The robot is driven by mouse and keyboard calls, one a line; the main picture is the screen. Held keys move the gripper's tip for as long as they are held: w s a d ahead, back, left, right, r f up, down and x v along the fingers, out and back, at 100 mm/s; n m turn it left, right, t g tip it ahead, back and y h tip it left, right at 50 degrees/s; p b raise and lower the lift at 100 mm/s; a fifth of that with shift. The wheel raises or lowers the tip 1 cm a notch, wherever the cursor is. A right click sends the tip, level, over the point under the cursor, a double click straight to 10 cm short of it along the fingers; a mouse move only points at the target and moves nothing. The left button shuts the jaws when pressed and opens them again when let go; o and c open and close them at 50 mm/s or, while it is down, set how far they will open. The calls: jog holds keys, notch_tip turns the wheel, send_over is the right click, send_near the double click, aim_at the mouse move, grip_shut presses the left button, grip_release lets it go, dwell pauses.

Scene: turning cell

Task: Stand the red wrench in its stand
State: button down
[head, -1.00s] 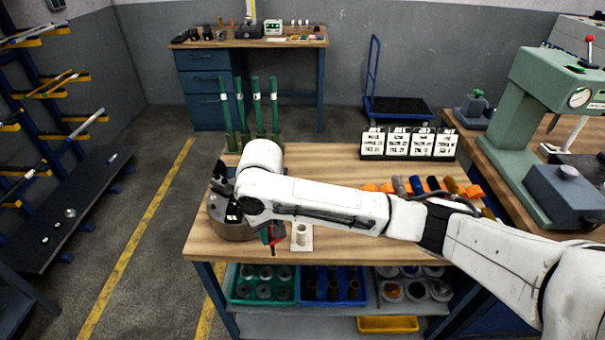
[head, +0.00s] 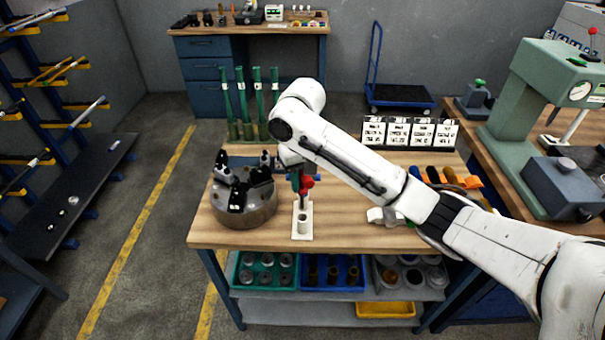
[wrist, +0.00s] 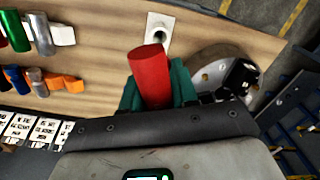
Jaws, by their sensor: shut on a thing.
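The red wrench (head: 307,183) is held in my gripper (head: 300,180), near the back end of its stand in the head view. The wrist view shows its thick red end (wrist: 150,75) between the teal fingers of my gripper (wrist: 157,88), which are shut on it. The white stand (head: 302,232) is a flat plate with a short round socket, lying on the wooden bench. In the wrist view the stand (wrist: 157,35) lies beyond the wrench and its socket hole looks empty. The wrench's lower part is partly hidden in the wrist view.
A grey lathe chuck (head: 243,208) with black jaws stands close left of the stand. Green posts (head: 258,105) rise at the bench's back left. White label cards (head: 410,133) and an orange rack (head: 470,182) with coloured handles are to the right.

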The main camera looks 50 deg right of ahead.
aim_at(302, 204)
jog(key=shift+f, duration=1.1)
notch_tip(302, 204, down, 4)
jog(key=b, duration=0.3)
jog(key=shift+r, duration=0.25)
jog(key=shift+f+b, duration=0.6)
jog(key=shift+f, duration=0.85)
jog(key=c, duration=0.8)
grip_release()
